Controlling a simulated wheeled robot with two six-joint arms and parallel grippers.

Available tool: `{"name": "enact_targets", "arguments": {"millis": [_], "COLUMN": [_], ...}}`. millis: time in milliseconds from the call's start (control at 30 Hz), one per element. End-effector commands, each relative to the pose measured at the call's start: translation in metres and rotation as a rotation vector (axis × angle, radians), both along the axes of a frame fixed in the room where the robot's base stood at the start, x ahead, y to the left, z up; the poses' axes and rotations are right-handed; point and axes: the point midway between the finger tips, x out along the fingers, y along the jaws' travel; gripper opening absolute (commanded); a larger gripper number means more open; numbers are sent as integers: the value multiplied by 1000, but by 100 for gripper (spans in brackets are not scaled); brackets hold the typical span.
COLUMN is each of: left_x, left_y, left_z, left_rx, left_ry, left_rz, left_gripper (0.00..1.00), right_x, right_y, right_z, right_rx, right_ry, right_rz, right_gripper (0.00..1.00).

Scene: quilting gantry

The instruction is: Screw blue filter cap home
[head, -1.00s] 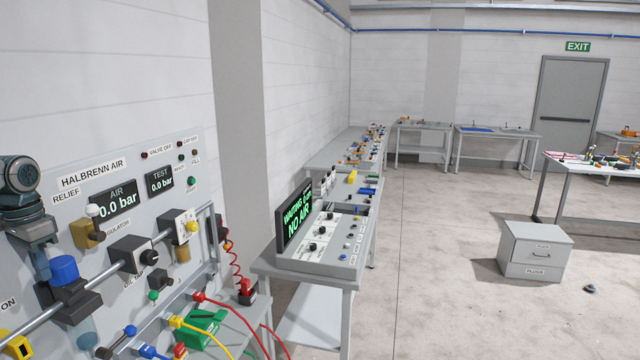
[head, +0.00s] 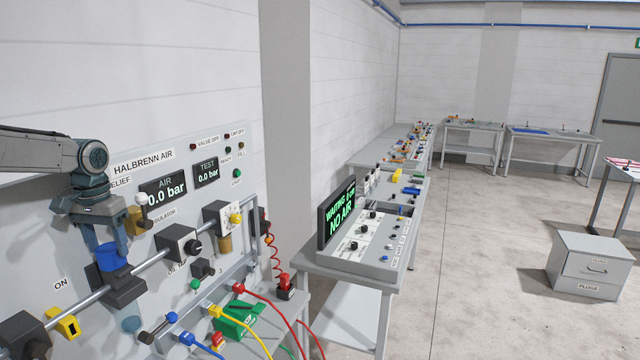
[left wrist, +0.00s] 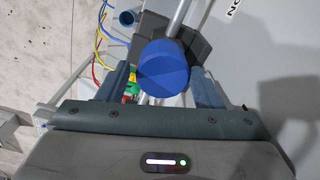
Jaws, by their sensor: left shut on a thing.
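The blue filter cap (head: 114,256) sits on top of the dark filter head (head: 121,287) on the grey pipe of the air panel. My left gripper (head: 111,250) comes down from above, with its fingers on either side of the cap, shut on it. In the left wrist view the cap (left wrist: 163,67) shows as a round blue disc between the two fingers (left wrist: 163,82). A bluish bowl (head: 131,324) shows below the filter head. Whether the cap is fully seated cannot be told. My right gripper is in neither view.
The panel carries a yellow valve (head: 66,324), a regulator (head: 138,220), and a display reading 0.0 bar (head: 163,192). Red (head: 283,310), yellow and blue hoses run below.

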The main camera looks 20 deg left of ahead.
Motion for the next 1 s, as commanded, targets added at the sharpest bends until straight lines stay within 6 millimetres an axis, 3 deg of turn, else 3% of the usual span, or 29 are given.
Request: {"name": "enact_targets", "arguments": {"millis": [267,700,1000], "left_x": [1,2,2], "left_y": [-4,-3,-3], "left_z": [-4,-7,-7], "left_rx": [-13,-19,-22], "left_ry": [-3,3,3], "left_rz": [241,579,841], "left_gripper": [49,34,34], "right_x": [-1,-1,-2], "right_y": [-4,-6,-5], "right_z": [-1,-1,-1], "right_rx": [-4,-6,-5], "right_ry": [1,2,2], "right_rz": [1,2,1], "right_gripper": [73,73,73]}}
